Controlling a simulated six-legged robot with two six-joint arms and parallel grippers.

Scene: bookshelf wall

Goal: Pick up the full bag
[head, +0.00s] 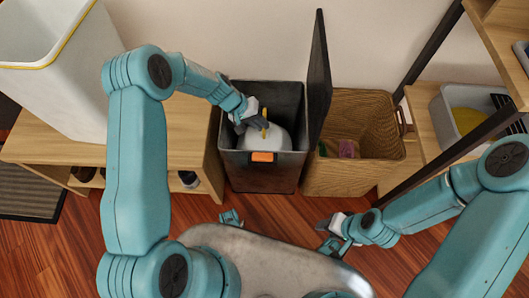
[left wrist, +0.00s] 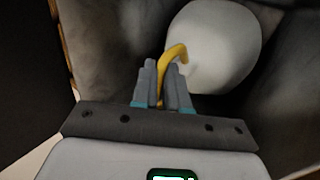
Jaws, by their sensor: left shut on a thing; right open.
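The full bag (head: 270,138) is white and rounded, with a yellow handle loop on top. It sits inside a dark grey bin (head: 262,178) with an orange tab on its front. My left gripper (head: 257,124) reaches into the bin from above and is shut on the yellow handle. In the left wrist view the fingers (left wrist: 168,88) close around the yellow loop, and the white bag (left wrist: 215,48) lies just beyond them. The bag's underside is hidden in the bin. My right gripper (head: 328,232) is open and empty, low at the right, away from the bin.
The bin's dark lid (head: 319,65) stands upright at its right side. A woven basket (head: 350,178) with small coloured items stands to the right of it. A wooden bench (head: 185,125) with a white container (head: 55,85) is at left. A shelf with a grey tub (head: 437,110) is at right.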

